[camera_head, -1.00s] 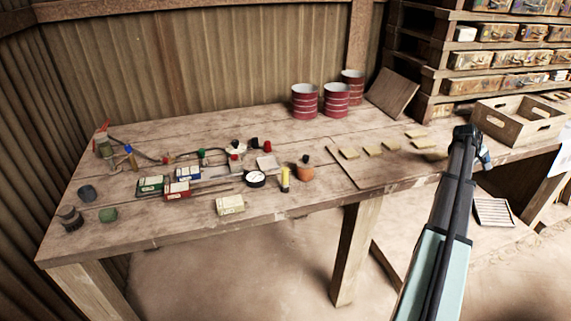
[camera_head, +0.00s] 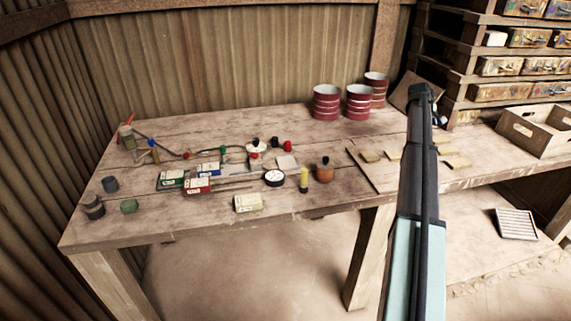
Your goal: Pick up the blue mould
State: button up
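I cannot tell for sure which thing is the blue mould. A small blue box with a white label (camera_head: 207,169) lies on the workbench among similar boxes, left of centre. A small blue-grey cup (camera_head: 110,184) stands near the bench's left end. The end of my arm, with my gripper (camera_head: 425,92), reaches up at the right, over the back of the bench and far to the right of both. The fingers are hidden behind the arm or too small to make out.
The wooden workbench (camera_head: 150,222) also bears a green box (camera_head: 171,180), a red box (camera_head: 197,186), a cream box (camera_head: 248,203) and an orange pot (camera_head: 324,172). Several red tins (camera_head: 327,103) stand at the back. A wooden crate (camera_head: 535,130) and drawer shelves are at the right.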

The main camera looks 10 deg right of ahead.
jog(key=w+a+r+n+y, duration=0.15)
jog(key=w+a, duration=0.35)
jog(key=a, duration=0.8)
jog(key=w+a+n+y, duration=0.15)
jog(key=w+a, duration=0.25)
jog(key=a, duration=0.9)
jog(key=w+a+n+y, duration=0.1)
jog(key=w+a+n, duration=0.3)
jog(key=a, duration=1)
notch_tip(320, 180, up, 3)
jog(key=n+g+y, duration=0.2)
jog(key=n+y, duration=0.1)
jog(key=n, duration=0.3)
send_over(208, 167)
jog(key=f, duration=0.5)
jog(key=w+f, duration=0.1)
jog(key=f, duration=0.1)
jog(key=shift+f, duration=0.35)
jog(key=shift+s+f, duration=0.25)
jog(key=shift+f, duration=0.45)
notch_tip(208, 167, down, 4)
jog(key=shift+s, duration=0.15)
